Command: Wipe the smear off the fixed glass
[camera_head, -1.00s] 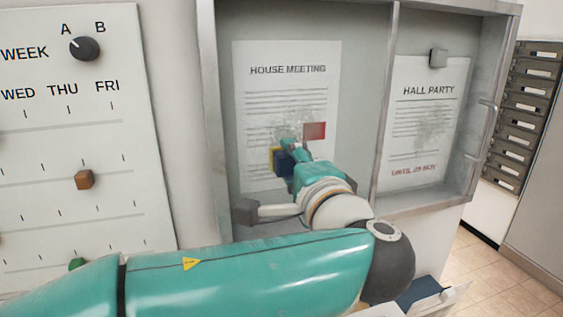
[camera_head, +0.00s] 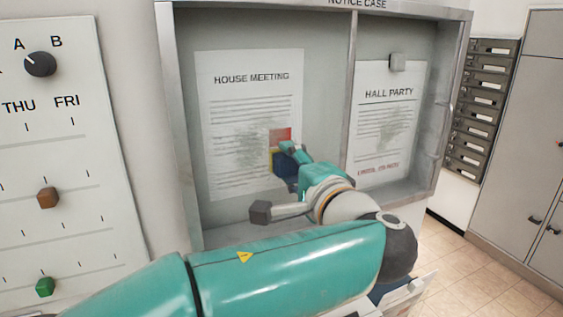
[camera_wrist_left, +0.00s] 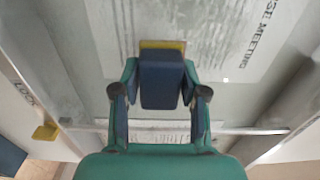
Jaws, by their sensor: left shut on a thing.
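My left gripper (camera_head: 291,152) is shut on a dark blue block with a yellow pad (camera_head: 284,166), in front of the left glass pane of the notice case (camera_head: 310,75). In the left wrist view the blue block (camera_wrist_left: 161,82) sits between the fingers, its yellow pad (camera_wrist_left: 162,45) facing the pane. I cannot tell whether the pad touches the glass. A grey smear (camera_head: 250,150) shows over the HOUSE MEETING sheet (camera_head: 222,105), left of the pad. Another grey smear (camera_head: 388,130) shows over the HALL PARTY sheet (camera_head: 368,105). My right gripper is out of view.
A red square (camera_head: 280,134) lies just above the pad. A week board with knobs (camera_head: 60,150) stands left; mail slots (camera_head: 487,100) and cabinets (camera_head: 530,130) stand right.

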